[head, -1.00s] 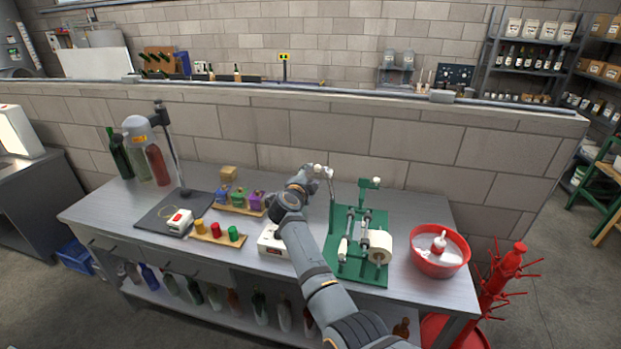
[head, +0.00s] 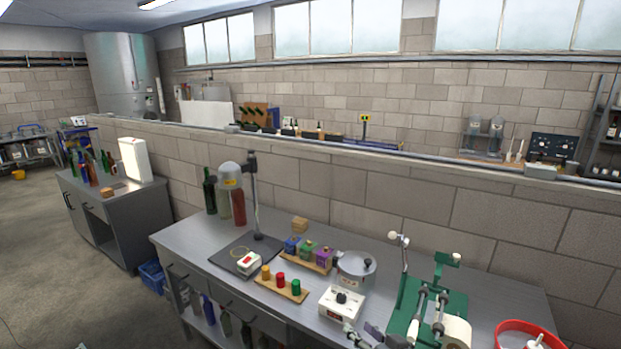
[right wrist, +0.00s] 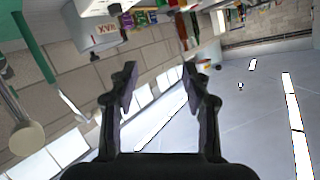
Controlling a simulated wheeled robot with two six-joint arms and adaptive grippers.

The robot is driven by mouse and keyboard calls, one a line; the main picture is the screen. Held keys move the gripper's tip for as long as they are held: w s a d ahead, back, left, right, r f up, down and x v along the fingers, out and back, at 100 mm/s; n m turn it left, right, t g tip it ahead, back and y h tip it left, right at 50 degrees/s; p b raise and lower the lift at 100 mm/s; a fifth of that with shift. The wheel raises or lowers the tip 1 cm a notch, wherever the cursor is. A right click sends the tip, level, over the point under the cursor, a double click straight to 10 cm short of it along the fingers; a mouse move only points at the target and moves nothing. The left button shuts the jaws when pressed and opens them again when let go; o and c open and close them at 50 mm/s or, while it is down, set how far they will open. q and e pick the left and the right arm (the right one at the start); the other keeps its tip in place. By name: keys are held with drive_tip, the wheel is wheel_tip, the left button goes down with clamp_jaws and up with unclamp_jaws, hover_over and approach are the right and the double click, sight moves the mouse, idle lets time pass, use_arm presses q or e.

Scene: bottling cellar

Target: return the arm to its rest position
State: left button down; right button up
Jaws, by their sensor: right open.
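My right gripper (head: 362,334) shows at the bottom edge of the head view, in front of the white wax heater (head: 342,304). Most of its arm is out of the picture. In the right wrist view its two fingers (right wrist: 158,75) stand well apart with nothing between them. The heater's white body (right wrist: 92,8), with its lettering upside down, shows at the top left of that view, beyond the fingers and apart from them. My left gripper is not in view.
The green labelling stand (head: 457,300) and the red basin (head: 513,326) are right of the heater. A block wall (head: 400,205) runs behind the bench.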

drive_tip(key=s+d+f+g+h, duration=0.2)
drive_tip(key=s+d+f+g, duration=0.15)
drive_tip(key=s, duration=0.45)
drive_tip(key=s+d+f+g+h, duration=0.2)
drive_tip(key=s+d+g+h, duration=0.15)
drive_tip(key=s, duration=0.55)
drive_tip(key=s+d+f+g+h, duration=0.25)
drive_tip(key=s+d, duration=0.25)
drive_tip(key=s, duration=0.3)
wheel_tip(320, 180, down, 26)
drive_tip(key=d+g+b, duration=0.1)
drive_tip(key=d+b, duration=0.1)
drive_tip(key=s+d+f+g+b, duration=0.1)
drive_tip(key=s+f+b, duration=0.1)
drive_tip(key=s+f, duration=1.8)
wheel_tip(320, 180, down, 2)
drive_tip(key=shift+s+f+m+y, duration=0.1)
drive_tip(key=shift+s+m+y, duration=0.25)
drive_tip(key=shift+m+y, duration=0.05)
